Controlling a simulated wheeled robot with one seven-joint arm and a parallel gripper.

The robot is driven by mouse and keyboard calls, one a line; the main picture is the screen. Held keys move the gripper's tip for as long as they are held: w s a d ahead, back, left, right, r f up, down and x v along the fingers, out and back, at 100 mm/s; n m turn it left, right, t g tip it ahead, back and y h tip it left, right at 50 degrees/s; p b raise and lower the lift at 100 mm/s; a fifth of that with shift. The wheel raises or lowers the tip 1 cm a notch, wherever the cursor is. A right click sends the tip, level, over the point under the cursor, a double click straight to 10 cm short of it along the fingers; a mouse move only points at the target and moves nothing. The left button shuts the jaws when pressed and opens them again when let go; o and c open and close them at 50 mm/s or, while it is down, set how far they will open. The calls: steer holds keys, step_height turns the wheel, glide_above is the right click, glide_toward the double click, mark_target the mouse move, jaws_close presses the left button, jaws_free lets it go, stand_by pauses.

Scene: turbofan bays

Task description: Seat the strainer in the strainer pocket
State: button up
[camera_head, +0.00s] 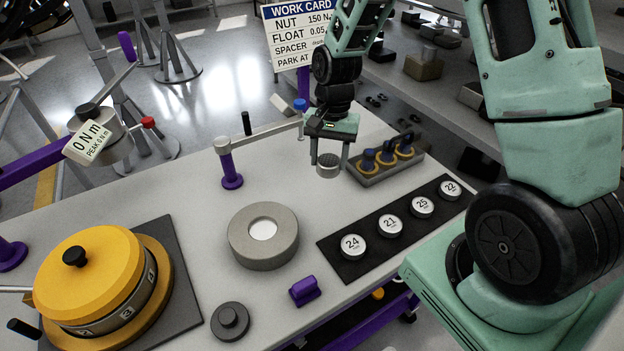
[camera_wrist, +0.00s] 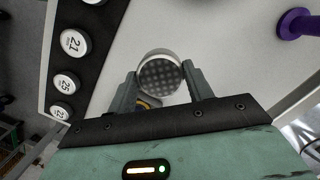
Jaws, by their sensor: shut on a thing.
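The strainer (camera_head: 328,168) is a short silver cylinder with a dotted, perforated top face. My gripper (camera_head: 328,158) is shut on it and holds it in the air above the bench. In the wrist view the strainer (camera_wrist: 160,78) sits between the two fingertips (camera_wrist: 159,72), its dotted face towards the camera. A thick grey round block (camera_head: 282,228) with a pale round centre stands on the bench, left of and nearer than the gripper; it may be the strainer pocket, but I cannot tell for sure. The strainer is apart from it.
A black strip (camera_head: 370,246) with several numbered discs lies right of the grey block. A purple post (camera_head: 230,170) with a bar, a yellow drum (camera_head: 90,265), a purple block (camera_head: 305,290) and a dark knob (camera_head: 230,321) also stand around.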

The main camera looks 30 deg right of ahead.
step_height(320, 180, down, 10)
steer(key=shift+r+p, duration=0.15)
steer(key=shift+p, duration=1)
steer(key=o, duration=1)
steer(key=shift+o, duration=0.2)
